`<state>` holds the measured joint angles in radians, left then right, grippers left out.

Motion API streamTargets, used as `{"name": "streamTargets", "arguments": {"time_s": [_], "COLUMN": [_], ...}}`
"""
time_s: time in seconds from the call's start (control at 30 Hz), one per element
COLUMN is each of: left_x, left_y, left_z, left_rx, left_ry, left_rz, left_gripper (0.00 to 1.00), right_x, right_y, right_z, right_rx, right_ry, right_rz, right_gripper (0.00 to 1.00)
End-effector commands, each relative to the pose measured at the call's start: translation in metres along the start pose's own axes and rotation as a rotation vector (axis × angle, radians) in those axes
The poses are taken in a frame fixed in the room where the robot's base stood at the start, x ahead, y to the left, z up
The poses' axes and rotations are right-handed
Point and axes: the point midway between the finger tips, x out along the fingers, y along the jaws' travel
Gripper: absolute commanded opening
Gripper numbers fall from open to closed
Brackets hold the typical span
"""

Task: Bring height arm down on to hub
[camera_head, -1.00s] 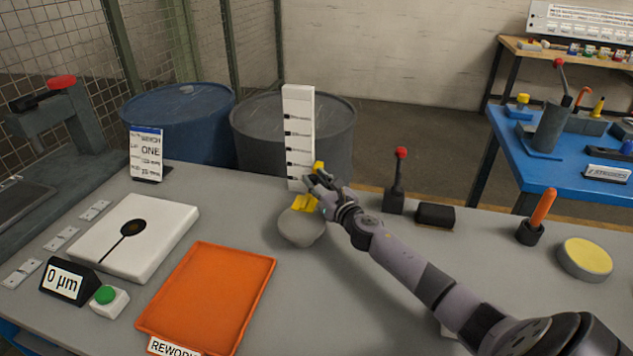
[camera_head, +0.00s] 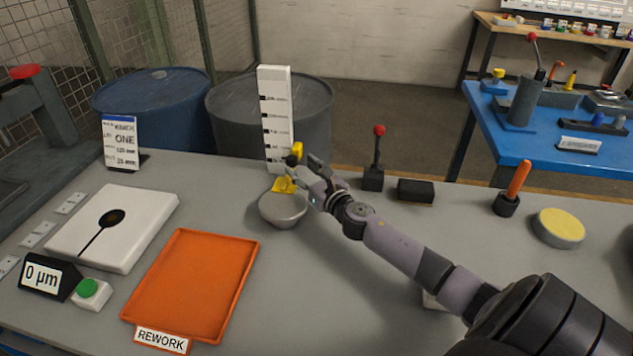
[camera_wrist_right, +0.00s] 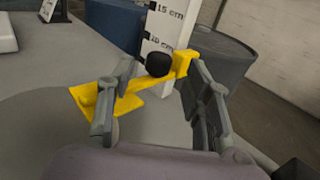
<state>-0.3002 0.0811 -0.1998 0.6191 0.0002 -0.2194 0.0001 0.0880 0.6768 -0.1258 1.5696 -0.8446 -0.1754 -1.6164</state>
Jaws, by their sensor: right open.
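The height gauge is a white upright post (camera_head: 274,120) with a scale. It carries a yellow arm (camera_head: 284,186) with a black knob, seen clearly in the right wrist view (camera_wrist_right: 159,63). The lower yellow plate appears at the top of the grey round hub (camera_head: 283,210); whether they touch I cannot tell. My right gripper (camera_head: 308,178) is beside the arm, to its right. In the right wrist view the open fingers of this gripper (camera_wrist_right: 152,100) stand on either side of the yellow arm, below the knob. My left gripper is out of view.
An orange rework tray (camera_head: 190,285) and a white block (camera_head: 115,230) lie to the left. A red-knobbed lever (camera_head: 375,160), a black block (camera_head: 415,191) and an orange-handled tool (camera_head: 515,185) stand to the right. Barrels stand behind the table.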

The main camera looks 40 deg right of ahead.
Motion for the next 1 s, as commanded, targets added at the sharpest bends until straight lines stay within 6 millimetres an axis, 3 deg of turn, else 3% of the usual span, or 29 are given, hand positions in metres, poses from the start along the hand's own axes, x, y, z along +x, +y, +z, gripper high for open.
{"name": "streamTargets", "arguments": {"time_s": [0.2,0.4,0.6,1.0], "left_x": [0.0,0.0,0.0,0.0], "left_y": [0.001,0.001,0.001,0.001], "left_z": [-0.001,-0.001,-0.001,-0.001], "left_rx": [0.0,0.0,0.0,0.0], "left_ry": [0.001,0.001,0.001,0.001], "left_rz": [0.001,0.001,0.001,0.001], "left_gripper": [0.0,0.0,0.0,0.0], "right_x": [-0.045,-0.072,-0.082,-0.082], "right_y": [0.0,0.0,0.0,0.0], "right_z": [-0.002,-0.002,-0.001,0.0], "right_rx": [0.0,0.002,0.0,0.001], "right_ry": [0.004,0.003,0.001,0.001], "right_rz": [0.001,0.0,-0.001,-0.001], "right_gripper": [0.46,0.46,0.46,0.46]}}
